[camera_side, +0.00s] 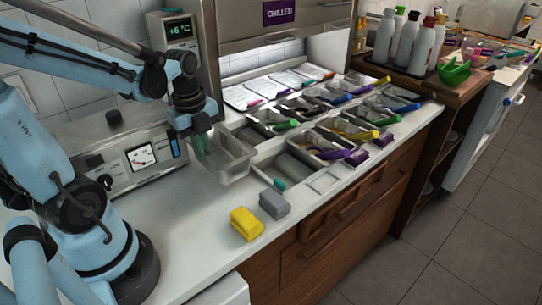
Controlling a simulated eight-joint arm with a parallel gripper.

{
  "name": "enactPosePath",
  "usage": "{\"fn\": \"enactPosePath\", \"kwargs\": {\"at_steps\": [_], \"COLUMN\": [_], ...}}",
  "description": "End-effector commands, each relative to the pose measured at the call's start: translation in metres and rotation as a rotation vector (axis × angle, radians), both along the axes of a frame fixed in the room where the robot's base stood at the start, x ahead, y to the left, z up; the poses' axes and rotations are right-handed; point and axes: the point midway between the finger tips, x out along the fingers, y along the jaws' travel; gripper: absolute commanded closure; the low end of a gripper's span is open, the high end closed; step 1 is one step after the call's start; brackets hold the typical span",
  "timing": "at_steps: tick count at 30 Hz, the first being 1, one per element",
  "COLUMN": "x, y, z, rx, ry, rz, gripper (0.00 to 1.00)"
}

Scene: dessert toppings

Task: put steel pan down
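The steel pan (232,163) is a rectangular, open-topped metal pan over the white counter, left of the topping rail. My gripper (201,143) comes down at its left rim and appears shut on that wall. The fingertips are partly hidden by the pan and small in the picture. The pan looks empty. I cannot tell whether its base touches the counter or hangs just above it.
The topping rail (311,176) holds several pans with coloured handles just right of the pan. A yellow sponge (246,223) and a grey block (274,204) lie on the front counter. A control box with a dial (141,156) stands left.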

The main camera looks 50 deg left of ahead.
Motion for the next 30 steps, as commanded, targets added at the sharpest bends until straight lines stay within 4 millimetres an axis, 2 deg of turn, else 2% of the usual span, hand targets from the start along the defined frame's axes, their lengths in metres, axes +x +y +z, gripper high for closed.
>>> {"fn": "enactPosePath", "kwargs": {"at_steps": [12,26,30], "x": [0.000,0.000,0.000], "y": [0.000,0.000,0.000], "z": [-0.036,-0.042,-0.042], "rx": [0.000,0.000,0.000], "ry": [0.000,0.000,0.000], "rz": [0.000,0.000,0.001], "gripper": [1.00,1.00,0.79]}}
